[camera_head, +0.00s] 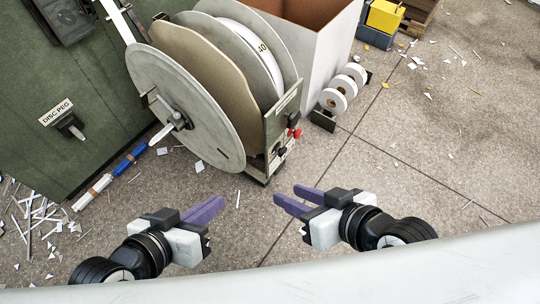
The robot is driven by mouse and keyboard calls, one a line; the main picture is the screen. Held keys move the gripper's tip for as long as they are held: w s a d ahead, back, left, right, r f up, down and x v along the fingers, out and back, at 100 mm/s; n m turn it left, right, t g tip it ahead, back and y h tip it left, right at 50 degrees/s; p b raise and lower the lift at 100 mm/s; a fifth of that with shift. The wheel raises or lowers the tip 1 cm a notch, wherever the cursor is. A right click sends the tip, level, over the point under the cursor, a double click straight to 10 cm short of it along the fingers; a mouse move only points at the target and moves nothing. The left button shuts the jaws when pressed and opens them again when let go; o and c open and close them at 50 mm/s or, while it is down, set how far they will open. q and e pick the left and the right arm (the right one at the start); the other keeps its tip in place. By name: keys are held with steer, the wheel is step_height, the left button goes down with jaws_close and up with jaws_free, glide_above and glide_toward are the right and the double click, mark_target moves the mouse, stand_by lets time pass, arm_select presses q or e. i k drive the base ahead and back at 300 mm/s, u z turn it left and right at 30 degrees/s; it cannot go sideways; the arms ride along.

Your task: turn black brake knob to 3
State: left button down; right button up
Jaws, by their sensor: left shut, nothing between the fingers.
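The black brake knob (281,151) appears as a small dark knob on the grey end plate of the reel stand (274,122), low on its right side. Its number markings are too small to read. A red knob (294,132) sits above it on the same plate. My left gripper (221,203) is shut and empty, below the reel and apart from it. My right gripper (285,193) is open and empty, with its purple fingers spread, below the stand and not touching the knob.
The large reel (190,110) stands beside a green panel labelled DISC PEG (56,112). White tape rolls (338,100) lie behind the stand by a tall box (325,50). Paper scraps litter the floor (440,150); the right side is mostly open.

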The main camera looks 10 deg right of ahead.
mark_target(282, 151)
steer(key=u, duration=1.3)
steer(key=k, duration=0.45)
steer(key=z, duration=1.05)
steer(key=i, duration=0.75)
steer(key=u, duration=0.05)
